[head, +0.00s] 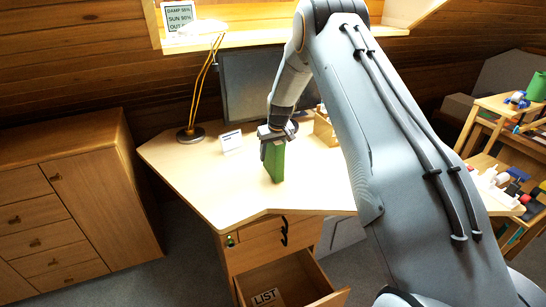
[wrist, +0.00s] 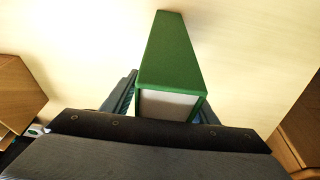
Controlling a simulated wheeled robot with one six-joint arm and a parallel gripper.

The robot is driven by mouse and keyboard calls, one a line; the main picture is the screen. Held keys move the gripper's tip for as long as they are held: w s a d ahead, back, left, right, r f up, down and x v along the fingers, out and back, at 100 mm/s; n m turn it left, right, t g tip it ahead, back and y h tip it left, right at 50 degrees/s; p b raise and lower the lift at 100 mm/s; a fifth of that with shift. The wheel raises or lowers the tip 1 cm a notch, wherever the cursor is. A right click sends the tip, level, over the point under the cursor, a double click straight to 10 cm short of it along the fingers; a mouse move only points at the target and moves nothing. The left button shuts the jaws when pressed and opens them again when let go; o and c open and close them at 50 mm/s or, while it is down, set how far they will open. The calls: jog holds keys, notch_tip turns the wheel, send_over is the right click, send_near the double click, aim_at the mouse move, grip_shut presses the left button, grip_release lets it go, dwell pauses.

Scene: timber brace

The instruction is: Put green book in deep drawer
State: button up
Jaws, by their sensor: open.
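The green book (head: 274,161) stands upright on the light wooden desk (head: 190,172). In the wrist view the green book (wrist: 172,55) shows its green cover edge and pale page block. My gripper (head: 273,138) is at the top of the book, with a finger on either side of it. The gripper (wrist: 168,105) is open around the book in the wrist view; its fingertips are partly hidden. A deep drawer (head: 290,279) under the desk is pulled open. A card marked LIST (head: 265,297) is at its front.
A desk lamp (head: 190,134), a small white card (head: 231,141) and a dark monitor (head: 245,85) stand at the back of the desk. A wooden cabinet (head: 75,160) is at left. A cluttered wooden stand (head: 490,150) is at right. The desk's front left is clear.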

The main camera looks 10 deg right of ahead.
jog(key=shift+f, duration=0.1)
grip_shut()
jog(key=shift+r, duration=0.2)
